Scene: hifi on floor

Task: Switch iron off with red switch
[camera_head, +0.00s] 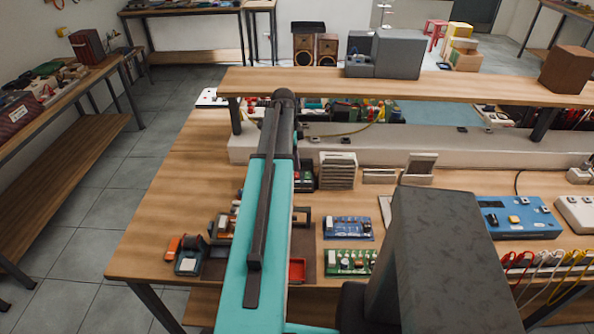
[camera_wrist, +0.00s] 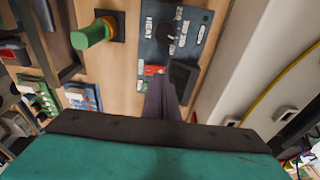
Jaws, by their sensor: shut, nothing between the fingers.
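In the wrist view, the dark blue control box (camera_wrist: 172,30) has a round knob, the word HEAT and temperature marks on its face. Its red switch (camera_wrist: 153,70) sits at the box's lower edge. My gripper (camera_wrist: 163,82) is shut and empty, its dark fingertips pointing at the box just beside the switch. Whether the tips touch the switch I cannot tell, and they cover part of the area next to it. A green-handled iron (camera_wrist: 92,34) sits in a dark square holder left of the box. In the head view my arm hides the box, iron and gripper.
The wooden workbench (camera_head: 165,190) carries a blue circuit board (camera_head: 348,228), a green circuit board (camera_head: 350,262) and a blue power box (camera_head: 518,217). A raised shelf (camera_head: 300,87) spans the back. The bench's left part is mostly clear.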

